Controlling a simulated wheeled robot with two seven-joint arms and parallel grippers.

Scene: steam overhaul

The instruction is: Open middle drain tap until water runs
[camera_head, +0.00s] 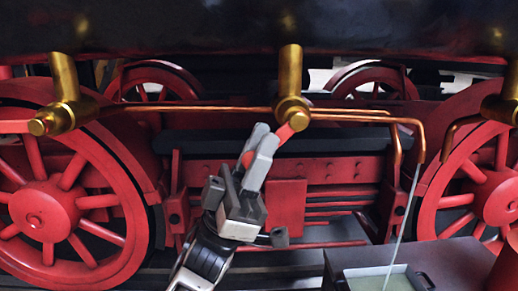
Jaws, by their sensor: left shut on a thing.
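The brass middle drain tap (291,82) hangs from the dark boiler underside at the top centre. Its red lever (288,133) slopes down and to the left from the round brass end. My left gripper (264,146) reaches up from below and is shut on the lever, covering its lower part. A copper pipe (365,117) runs right from the tap and bends down at its open end. A thin pale stream of water (404,219) falls from that end into a container (345,276) at the lower right. My right gripper is not in view.
Other brass taps hang at the left (64,85) and at the right edge (508,100). Large red spoked wheels (48,212) stand at both sides, behind the taps. A red riveted frame (340,170) lies behind my gripper. A dark box surface (450,262) surrounds the container.

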